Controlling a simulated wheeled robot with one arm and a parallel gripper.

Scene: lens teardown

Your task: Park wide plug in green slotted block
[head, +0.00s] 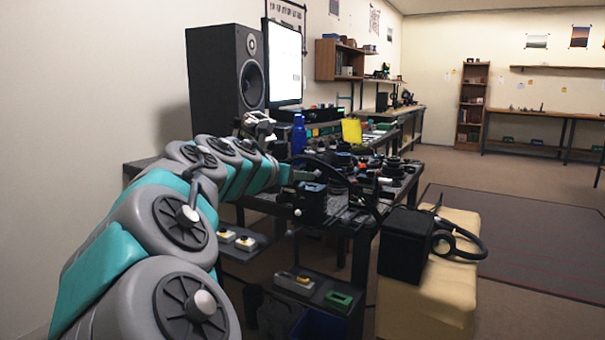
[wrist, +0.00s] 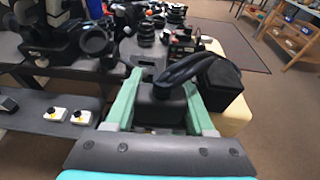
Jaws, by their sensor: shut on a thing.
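My gripper (wrist: 162,90) is shut on a wide black plug (wrist: 160,112), which sits between its two pale green fingers in the wrist view. A thick black cable arches from the plug toward the right. In the head view the plug (head: 311,203) is held in the air at the end of my arm, near the front edge of the workbench; my fingers are hard to make out there. A green block (head: 338,301), apparently the slotted one, lies on a low shelf below and to the right of the plug. Its slot is too small to make out. The wrist view does not show this block.
A black box (head: 405,245) joined to cable stands on a beige padded seat (head: 440,270) at the right. A grey block (head: 295,284) lies left of the green block. The workbench (head: 345,205) is crowded with lens parts, beside a blue bottle (head: 298,135).

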